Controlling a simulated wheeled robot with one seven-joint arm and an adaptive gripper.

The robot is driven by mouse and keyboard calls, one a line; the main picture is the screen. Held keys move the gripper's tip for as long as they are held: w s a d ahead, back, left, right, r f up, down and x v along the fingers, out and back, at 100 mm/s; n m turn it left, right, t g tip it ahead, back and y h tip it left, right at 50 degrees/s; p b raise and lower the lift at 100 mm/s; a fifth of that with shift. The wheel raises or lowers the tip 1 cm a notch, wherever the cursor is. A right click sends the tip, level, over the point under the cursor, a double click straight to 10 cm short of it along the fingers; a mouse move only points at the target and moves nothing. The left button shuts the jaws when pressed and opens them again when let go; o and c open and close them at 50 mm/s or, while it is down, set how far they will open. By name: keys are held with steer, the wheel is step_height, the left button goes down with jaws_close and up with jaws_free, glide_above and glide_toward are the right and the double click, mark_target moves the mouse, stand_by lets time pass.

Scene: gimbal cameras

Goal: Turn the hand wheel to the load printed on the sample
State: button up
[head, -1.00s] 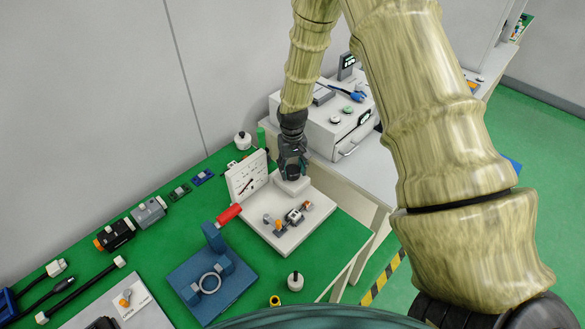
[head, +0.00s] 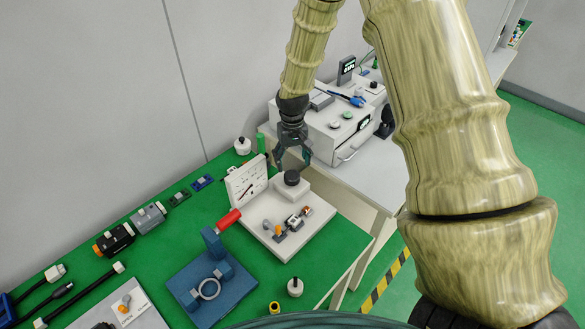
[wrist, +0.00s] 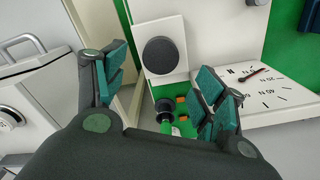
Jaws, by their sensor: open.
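The black round hand wheel (head: 291,178) sits on a white block at the far end of the white tester base (head: 318,217). In the wrist view the hand wheel (wrist: 161,55) shows between my fingers, beyond their tips. My gripper (head: 293,162) is open and empty, just above the wheel and apart from it; its teal-padded fingers (wrist: 160,85) are spread wide. The white dial panel (head: 247,181) stands beside the wheel, with a dark red needle; its scale also shows in the wrist view (wrist: 265,90). The sample (head: 293,222) lies on the base; its print is too small to read.
A blue fixture with a red handle (head: 228,219) stands in front of the tester. A white instrument box (head: 335,130) is on the bench behind. White knobbed weights (head: 243,146) stand nearby. Connectors and cables lie at the left on the green mat (head: 180,235).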

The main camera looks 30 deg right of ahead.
mark_target(293, 175)
step_height(293, 175, up, 6)
steer(key=shift+f, duration=0.2)
stand_by(0.8)
